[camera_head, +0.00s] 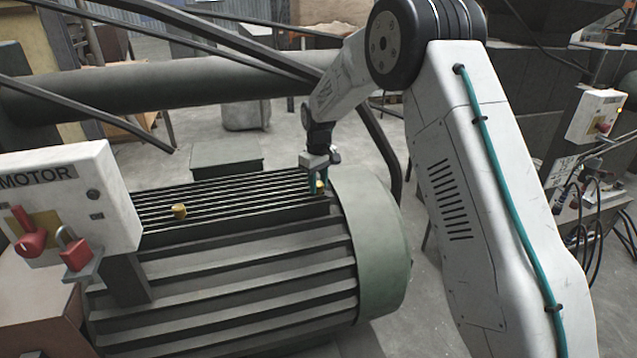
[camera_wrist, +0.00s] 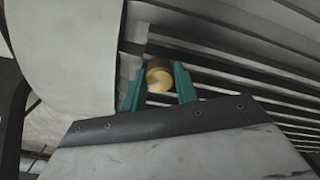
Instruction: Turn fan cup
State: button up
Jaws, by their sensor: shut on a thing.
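A small yellow brass cup (camera_head: 320,186) sits on top of the ribbed grey-green motor (camera_head: 240,265), close to its rounded end cover (camera_head: 372,245). In the wrist view the cup (camera_wrist: 159,75) shows as a round golden cap between two teal fingers. My gripper (camera_head: 319,188) reaches down from above with its fingers on either side of the cup, shut on it. The same gripper (camera_wrist: 158,82) shows in the wrist view. A second brass cup (camera_head: 179,210) stands farther left on the motor top, apart from my gripper.
A white MOTOR switch box (camera_head: 70,190) with a red handle and red padlock (camera_head: 74,250) stands at the left. A thick dark pipe (camera_head: 190,95) runs behind the motor. Another switch box (camera_head: 597,115) and cables are at the right.

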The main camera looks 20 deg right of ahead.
jog(key=m, duration=0.5)
jog(key=shift+m, duration=0.3)
jog(key=m, duration=0.4)
jog(key=shift+m, duration=0.3)
jog(key=m, duration=0.4)
jog(key=shift+w, duration=0.1)
jog(key=m, duration=2.4)
jog(key=shift+m, duration=0.3)
